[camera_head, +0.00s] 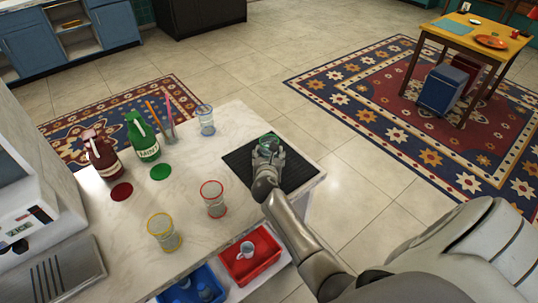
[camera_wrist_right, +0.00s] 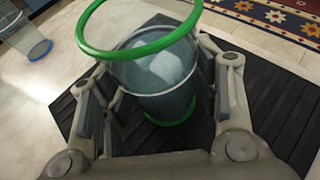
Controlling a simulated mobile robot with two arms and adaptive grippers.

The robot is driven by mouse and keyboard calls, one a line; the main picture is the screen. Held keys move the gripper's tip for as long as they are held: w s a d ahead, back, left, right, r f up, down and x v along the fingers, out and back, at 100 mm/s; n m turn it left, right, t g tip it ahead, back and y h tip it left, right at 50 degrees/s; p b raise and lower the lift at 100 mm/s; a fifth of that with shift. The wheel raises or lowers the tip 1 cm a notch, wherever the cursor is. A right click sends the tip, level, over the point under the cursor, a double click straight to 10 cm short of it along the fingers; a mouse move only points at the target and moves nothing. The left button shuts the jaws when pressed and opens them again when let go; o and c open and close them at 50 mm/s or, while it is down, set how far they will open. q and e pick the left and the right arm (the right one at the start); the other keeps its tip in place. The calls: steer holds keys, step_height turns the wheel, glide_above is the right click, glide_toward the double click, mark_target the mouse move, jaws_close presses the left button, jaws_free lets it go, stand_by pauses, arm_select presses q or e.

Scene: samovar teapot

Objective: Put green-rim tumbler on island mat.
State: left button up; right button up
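The green-rim tumbler (camera_wrist_right: 165,75) is clear glass with a green rim and a green base. It sits between the fingers of my right gripper (camera_wrist_right: 160,100), which appear closed against its sides. In the head view the tumbler (camera_head: 270,142) and the right gripper (camera_head: 268,155) are over the black ribbed island mat (camera_head: 295,176), at the island's right end. The mat (camera_wrist_right: 270,115) also lies behind the tumbler's base in the wrist view. I cannot tell whether the base touches it. My left gripper is not in view.
On the white island stand a blue-rim tumbler (camera_head: 206,120), a red-rim tumbler (camera_head: 214,200), a yellow-rim tumbler (camera_head: 164,232), a green bottle (camera_head: 142,138) and a dark red bottle (camera_head: 101,155). Red (camera_head: 250,256) and blue (camera_head: 190,289) bins are below the front edge.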

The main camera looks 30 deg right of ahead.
steer(key=shift+o, duration=0.6)
steer(key=shift+r, duration=0.15)
steer(key=v, duration=1.2)
steer(key=shift+a, duration=0.1)
